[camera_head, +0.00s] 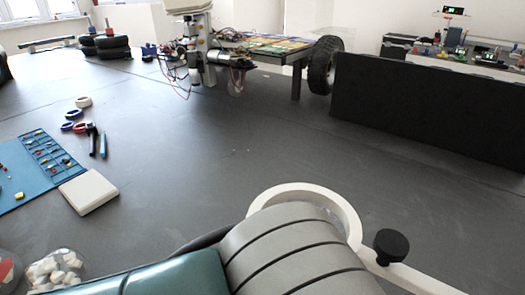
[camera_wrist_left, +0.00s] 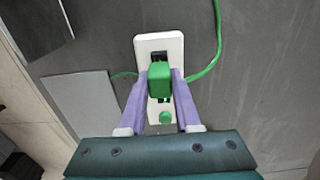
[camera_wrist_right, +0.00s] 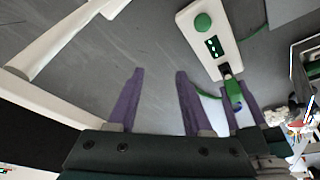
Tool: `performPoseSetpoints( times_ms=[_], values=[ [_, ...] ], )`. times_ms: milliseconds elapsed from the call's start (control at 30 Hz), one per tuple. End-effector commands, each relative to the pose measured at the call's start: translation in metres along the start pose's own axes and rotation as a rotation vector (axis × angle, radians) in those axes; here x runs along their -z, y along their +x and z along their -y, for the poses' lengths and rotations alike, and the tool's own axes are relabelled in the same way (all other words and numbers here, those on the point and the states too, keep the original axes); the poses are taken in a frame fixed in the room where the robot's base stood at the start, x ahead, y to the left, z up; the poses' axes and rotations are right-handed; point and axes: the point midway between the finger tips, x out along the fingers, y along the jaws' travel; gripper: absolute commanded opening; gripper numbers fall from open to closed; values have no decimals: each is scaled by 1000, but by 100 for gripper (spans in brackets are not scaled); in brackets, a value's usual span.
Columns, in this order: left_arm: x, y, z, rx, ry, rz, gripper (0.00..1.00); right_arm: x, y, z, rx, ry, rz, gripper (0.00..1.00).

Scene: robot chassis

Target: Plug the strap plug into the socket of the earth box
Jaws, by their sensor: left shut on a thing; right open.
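The earth box (camera_wrist_left: 145,41) is a white block with dark sockets and a green round button in the left wrist view. It also shows in the right wrist view (camera_wrist_right: 196,28), with a green-and-black socket in its middle. My left gripper (camera_wrist_left: 163,74) is shut on the green strap plug (camera_wrist_left: 160,82), over the box's face. Whether the plug is seated in a socket cannot be told. A green cable (camera_wrist_left: 213,60) curves beside the box. My right gripper (camera_wrist_right: 160,74) is open and empty, left of the box and the plug. The head view shows neither gripper nor box.
In the head view, a white flat case (camera_head: 88,191) and a blue parts mat (camera_head: 25,175) lie on the dark floor at left. Tape rolls (camera_head: 72,115) and hand tools (camera_head: 97,140) lie beyond. A black panel (camera_head: 430,105) stands at right.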

Motion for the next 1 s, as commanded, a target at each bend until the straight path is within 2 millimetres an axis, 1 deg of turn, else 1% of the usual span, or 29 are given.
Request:
performPoseSetpoints(
  times_ms=[1000],
  values=[
    [0,27,0,-1,0,0,0,-6,18,-1,-4,-5,1,50]
  ],
)
